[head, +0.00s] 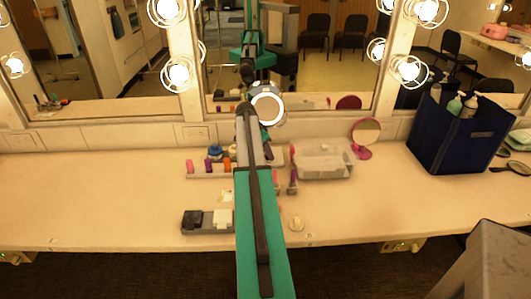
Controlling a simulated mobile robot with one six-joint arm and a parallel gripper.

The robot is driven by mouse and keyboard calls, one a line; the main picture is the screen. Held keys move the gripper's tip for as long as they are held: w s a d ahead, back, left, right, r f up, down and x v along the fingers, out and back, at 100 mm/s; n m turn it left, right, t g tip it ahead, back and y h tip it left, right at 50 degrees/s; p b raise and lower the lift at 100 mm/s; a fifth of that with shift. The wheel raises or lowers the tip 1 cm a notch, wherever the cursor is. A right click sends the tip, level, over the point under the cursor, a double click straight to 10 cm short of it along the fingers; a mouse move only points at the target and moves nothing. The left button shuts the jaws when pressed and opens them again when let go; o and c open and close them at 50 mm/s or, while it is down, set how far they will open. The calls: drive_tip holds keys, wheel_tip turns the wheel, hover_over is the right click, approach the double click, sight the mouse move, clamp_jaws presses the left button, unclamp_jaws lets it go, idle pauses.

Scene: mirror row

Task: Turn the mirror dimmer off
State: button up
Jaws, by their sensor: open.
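Two small control boxes with tiny green lights are fixed under the counter's front edge. One box (402,246) is right of my arm, and the other (17,257) is at the far left. Either may be the mirror dimmer; their settings are too small to read. My green and grey arm reaches forward over the counter's middle, its round pale wrist joint before the middle mirror. My gripper's fingers are hidden behind the arm and cannot be made out. The bulbs (178,75) around the mirrors are lit.
The counter (90,200) is bare at left. Small colored bottles (227,165), a dark tray (195,222), a clear bin (322,160), a pink round mirror (365,134) and a pale round piece (296,224) surround my arm. A navy caddy (455,140) and grey block (490,265) are right.

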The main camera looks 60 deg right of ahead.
drive_tip(key=b+v, duration=0.2)
drive_tip(key=v, duration=1.1)
drive_tip(key=shift+r, duration=0.25)
drive_tip(key=shift+a, duration=0.2)
